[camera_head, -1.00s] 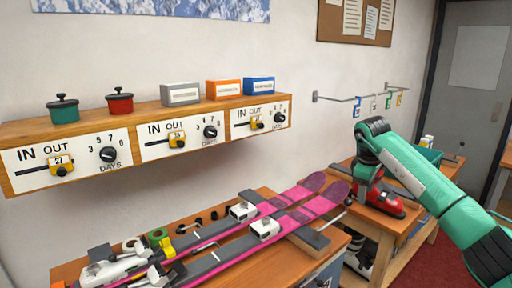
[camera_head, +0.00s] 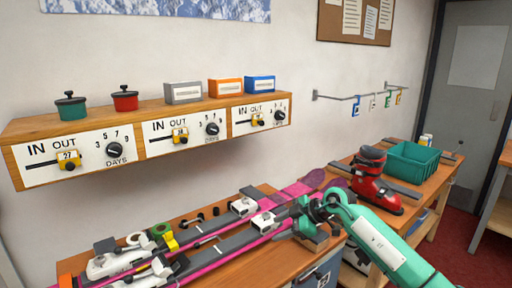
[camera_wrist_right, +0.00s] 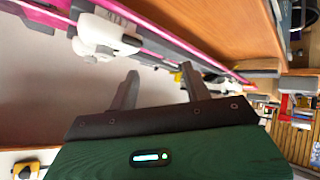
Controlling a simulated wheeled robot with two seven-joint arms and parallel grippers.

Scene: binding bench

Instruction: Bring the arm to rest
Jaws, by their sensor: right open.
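My right arm is green with a white panel and comes in from the lower right in the head view. Its gripper (camera_head: 302,217) is at the right part of the ski bench, in front of the pink skis (camera_head: 285,197) in the picture, and hides part of them. In the right wrist view the two dark fingers (camera_wrist_right: 159,82) stand apart with nothing between them. The skis and a white binding (camera_wrist_right: 100,38) show beyond the fingers there. I cannot tell the exact gap to the skis. My left gripper is not in view.
A wooden shelf (camera_head: 142,112) with dials, pots and small boxes runs along the wall. A red ski boot (camera_head: 372,188) and a green bin (camera_head: 412,158) stand on the right bench. Tools and tape rolls lie on the ski bench (camera_head: 190,212). A hook rail (camera_head: 340,97) is on the wall.

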